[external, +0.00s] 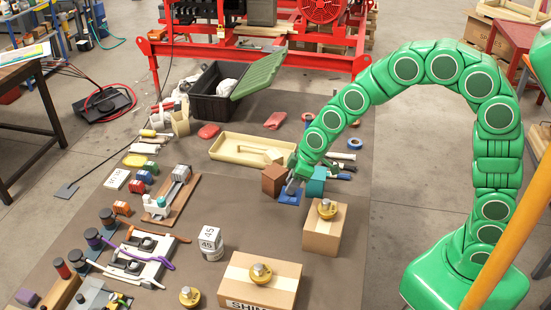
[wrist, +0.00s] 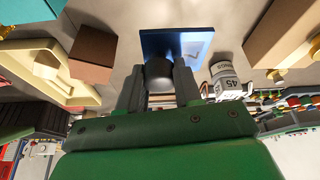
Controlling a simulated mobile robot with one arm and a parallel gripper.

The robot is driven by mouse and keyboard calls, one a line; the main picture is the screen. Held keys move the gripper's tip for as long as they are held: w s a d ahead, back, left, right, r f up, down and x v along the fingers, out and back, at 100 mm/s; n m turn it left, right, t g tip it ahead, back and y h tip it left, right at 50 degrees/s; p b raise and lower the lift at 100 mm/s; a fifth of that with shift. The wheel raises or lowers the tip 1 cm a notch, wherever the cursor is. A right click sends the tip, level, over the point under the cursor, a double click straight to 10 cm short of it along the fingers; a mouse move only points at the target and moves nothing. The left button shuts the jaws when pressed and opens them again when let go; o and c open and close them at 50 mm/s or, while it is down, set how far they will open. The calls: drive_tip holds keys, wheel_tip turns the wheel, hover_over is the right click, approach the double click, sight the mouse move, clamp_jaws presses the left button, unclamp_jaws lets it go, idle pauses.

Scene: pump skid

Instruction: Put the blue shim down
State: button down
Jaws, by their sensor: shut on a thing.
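The blue shim (external: 289,198) is a flat blue plate with a paler mark, low over or on the grey-brown mat (external: 262,215); I cannot tell if it touches. In the wrist view the blue shim (wrist: 170,42) lies just beyond my fingertips, with a dark round knob in front of it. My gripper (external: 294,184) points down at the shim, between a brown block (external: 273,181) and a teal block (external: 316,188). In the wrist view my gripper (wrist: 159,80) has its two grey fingers shut on the shim's dark knob. The fingers hide part of the plate.
A cardboard box (external: 321,238) with a brass weight stands close at the front right. A cream tray (external: 228,151) lies behind the brown block. A white block marked 45 (external: 211,243) stands at the front left. Bare mat lies left of the shim.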

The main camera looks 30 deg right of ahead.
drive_tip(key=shift+w+a+f, duration=1.1)
drive_tip(key=shift+w+f, duration=0.45)
drive_tip(key=shift+w, duration=0.25)
drive_tip(key=shift+w+a+f, duration=1.15)
drive_tip(key=shift+w+f, duration=0.4)
drive_tip(key=shift+w, duration=0.2)
drive_tip(key=shift+w+a+f, duration=1.1)
drive_tip(key=shift+w+f, duration=0.45)
drive_tip(key=shift+w, duration=0.25)
drive_tip(key=shift+f, duration=1.6)
drive_tip(key=c, duration=0.8)
unclamp_jaws()
drive_tip(key=v, duration=1.2)
